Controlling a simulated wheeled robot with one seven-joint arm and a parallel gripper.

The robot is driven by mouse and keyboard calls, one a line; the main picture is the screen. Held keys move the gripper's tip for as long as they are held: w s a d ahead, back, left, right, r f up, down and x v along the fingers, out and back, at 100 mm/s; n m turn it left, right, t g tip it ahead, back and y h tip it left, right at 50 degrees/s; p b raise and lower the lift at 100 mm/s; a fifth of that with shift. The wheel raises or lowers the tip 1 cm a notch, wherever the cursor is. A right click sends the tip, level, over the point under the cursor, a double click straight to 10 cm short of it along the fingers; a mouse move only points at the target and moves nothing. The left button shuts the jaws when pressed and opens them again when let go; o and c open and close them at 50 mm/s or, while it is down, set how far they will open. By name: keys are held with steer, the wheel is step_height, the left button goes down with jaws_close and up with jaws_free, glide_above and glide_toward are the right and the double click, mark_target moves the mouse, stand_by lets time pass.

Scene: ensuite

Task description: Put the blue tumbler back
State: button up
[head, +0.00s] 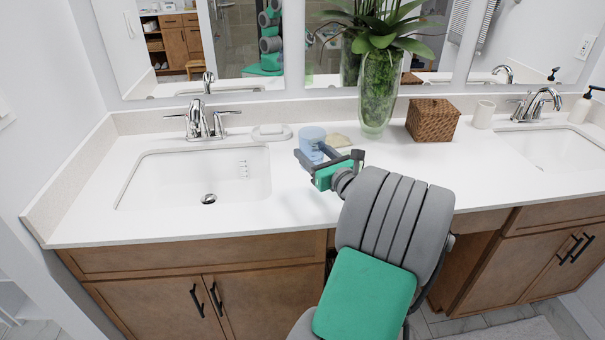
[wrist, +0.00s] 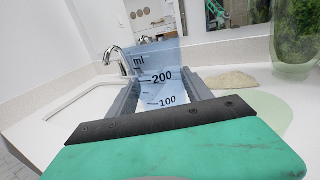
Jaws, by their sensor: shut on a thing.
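The blue tumbler (head: 312,141) is upright at the back of the white counter, between the left sink and the plant vase. It is see-through, with ml marks on its side in the wrist view (wrist: 158,75). My gripper (head: 315,157) is shut on the tumbler, one finger on each side of it. The wrist view shows both fingers (wrist: 160,92) along its sides. The tumbler's base is hidden by my gripper, so I cannot tell whether it touches the counter.
A soap dish (head: 271,132) lies left of the tumbler, and a flat beige item (head: 338,140) lies right behind it. The glass plant vase (head: 379,95), wicker box (head: 433,120) and white cup (head: 483,114) stand further right. The left sink (head: 195,178) is open. The counter front is clear.

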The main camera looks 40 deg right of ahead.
steer(key=w+f, duration=0.1)
steer(key=f, duration=0.1)
steer(key=w+f, duration=0.2)
steer(key=shift+a, duration=0.1)
steer(key=shift+w+f+b, duration=0.2)
steer(key=shift+f+b, duration=0.05)
steer(key=shift+f, duration=0.75)
steer(key=shift+w+f+b, duration=0.2)
steer(key=shift+f+b, duration=0.05)
steer(key=shift+f, duration=0.75)
steer(key=shift+f, duration=0.15)
steer(key=o, duration=1.5)
steer(key=shift+r, duration=0.2)
steer(key=v, duration=1.2)
